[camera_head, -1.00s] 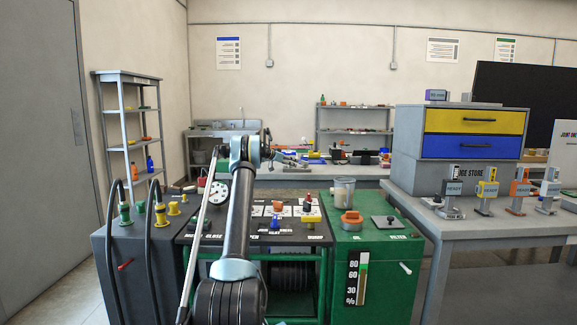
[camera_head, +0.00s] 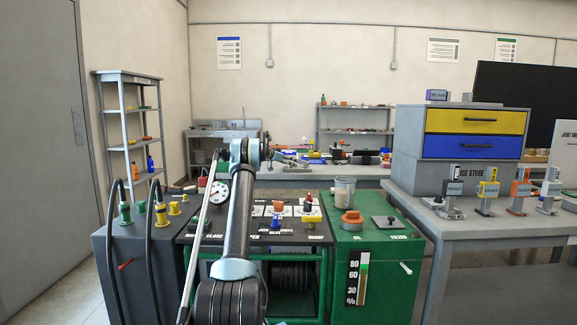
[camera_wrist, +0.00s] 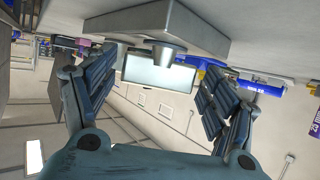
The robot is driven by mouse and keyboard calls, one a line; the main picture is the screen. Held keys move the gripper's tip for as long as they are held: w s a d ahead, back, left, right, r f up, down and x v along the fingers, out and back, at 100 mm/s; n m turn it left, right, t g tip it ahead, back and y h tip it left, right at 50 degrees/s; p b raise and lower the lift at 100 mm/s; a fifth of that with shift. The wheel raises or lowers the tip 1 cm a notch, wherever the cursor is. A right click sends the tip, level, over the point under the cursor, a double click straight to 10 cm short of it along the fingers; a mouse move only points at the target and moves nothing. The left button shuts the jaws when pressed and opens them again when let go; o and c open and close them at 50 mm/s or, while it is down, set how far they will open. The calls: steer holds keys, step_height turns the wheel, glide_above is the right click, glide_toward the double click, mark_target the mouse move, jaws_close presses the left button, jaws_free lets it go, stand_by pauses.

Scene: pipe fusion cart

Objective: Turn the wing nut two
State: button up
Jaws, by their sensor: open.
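No wing nut can be told for sure. On the black cart panel (camera_head: 215,226) in the head view there are small coloured parts: an orange one (camera_head: 277,207), a blue one (camera_head: 276,224) and a red one (camera_head: 308,201). Which of them, if any, is wing nut two is too small to tell. My gripper (camera_wrist: 155,88) is open and empty in the wrist view, its two dark fingers spread wide. In the head view my arm hides part of the panel.
Black hoses (camera_head: 153,240) rise from the grey cabinet (camera_head: 110,245) at left. A grey bench (camera_head: 470,233) at right carries several small stands and a drawer unit (camera_head: 475,132).

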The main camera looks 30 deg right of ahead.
steer(key=v, duration=1.2)
stand_by(0.5)
